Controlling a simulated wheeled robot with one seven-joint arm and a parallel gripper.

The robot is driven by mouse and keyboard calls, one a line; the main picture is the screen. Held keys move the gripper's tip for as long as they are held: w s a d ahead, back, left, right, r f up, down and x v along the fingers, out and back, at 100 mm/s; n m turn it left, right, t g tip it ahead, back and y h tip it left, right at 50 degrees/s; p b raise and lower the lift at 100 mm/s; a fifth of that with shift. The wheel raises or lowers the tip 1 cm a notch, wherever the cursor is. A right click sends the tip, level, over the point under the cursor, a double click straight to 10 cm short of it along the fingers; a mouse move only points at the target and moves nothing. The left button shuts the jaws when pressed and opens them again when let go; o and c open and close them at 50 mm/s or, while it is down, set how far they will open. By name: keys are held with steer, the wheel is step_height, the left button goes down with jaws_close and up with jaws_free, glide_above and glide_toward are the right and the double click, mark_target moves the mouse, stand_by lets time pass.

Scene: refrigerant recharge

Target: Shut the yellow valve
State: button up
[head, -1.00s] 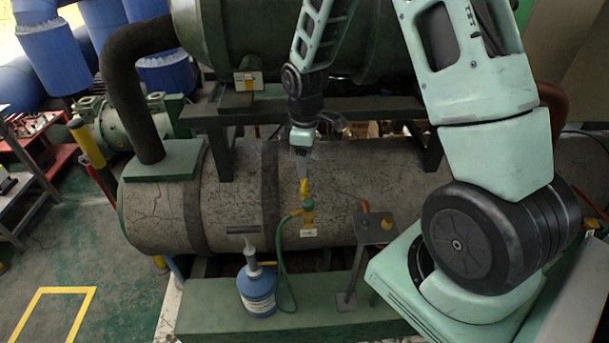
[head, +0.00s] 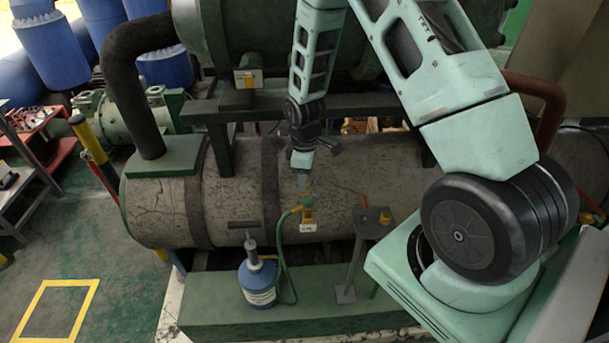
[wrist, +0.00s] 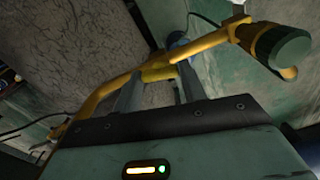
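The yellow valve (head: 306,200) sits on the front of the big grey cylinder, with a small white tag below it. In the wrist view its yellow handle (wrist: 160,73) lies between my two finger ends. My gripper (head: 305,186) reaches down onto the valve from above. In the wrist view my gripper (wrist: 161,70) has its fingers apart, one on each side of the handle. I cannot tell whether both fingers touch it. In the head view my gripper hides the top of the valve.
A green hose (head: 281,248) runs from the valve toward a blue bottle (head: 257,284) on the green base. A stand with a small plate (head: 372,222) is close on the right. A dark frame (head: 260,105) crosses above the cylinder (head: 160,205).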

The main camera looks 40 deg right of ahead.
steer(key=shift+c, duration=0.9)
steer(key=shift+m, duration=0.3)
steer(key=m+b, duration=0.1)
steer(key=m, duration=0.1)
steer(key=shift+m+b, duration=0.3)
steer(key=shift+b, duration=0.05)
steer(key=m+b, duration=0.1)
steer(key=m, duration=0.3)
steer(key=shift+b, duration=0.3)
steer(key=m, duration=0.4)
steer(key=shift+b, duration=0.4)
steer(key=shift+m, duration=2.1)
steer(key=shift+w, duration=0.1)
steer(key=o, duration=1)
